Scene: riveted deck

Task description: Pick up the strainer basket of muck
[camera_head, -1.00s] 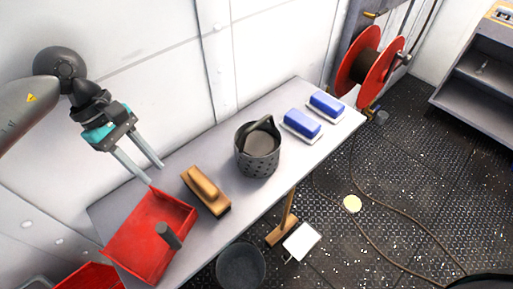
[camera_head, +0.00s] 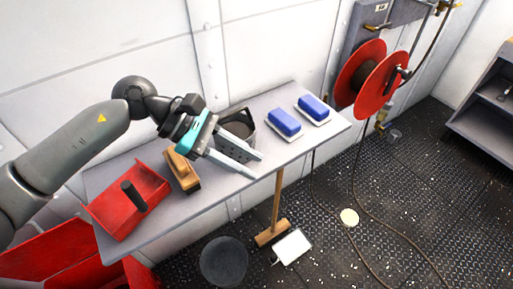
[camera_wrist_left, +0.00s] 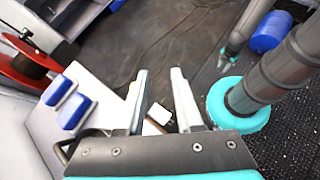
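The strainer basket (camera_head: 238,122), a dark grey perforated pot with an upright handle, stands on the bench. In the head view my left gripper covers much of its front and left side. Its contents are mostly hidden. My left gripper (camera_head: 255,166) is open and empty, its fingers pointing right across the basket's near side, apparently in front of or above it. In the left wrist view the two fingers (camera_wrist_left: 160,72) are spread with nothing between them. In that view, part of what seems my right gripper (camera_wrist_left: 230,52) shows small at upper right; its opening is unclear.
A wooden brush (camera_head: 182,172) and a red tray (camera_head: 110,216) lie left of the basket. Two blue blocks on white bases (camera_head: 284,122) lie to its right. A red hose reel (camera_head: 372,80) stands beyond. A dark bucket (camera_head: 223,262) is on the floor.

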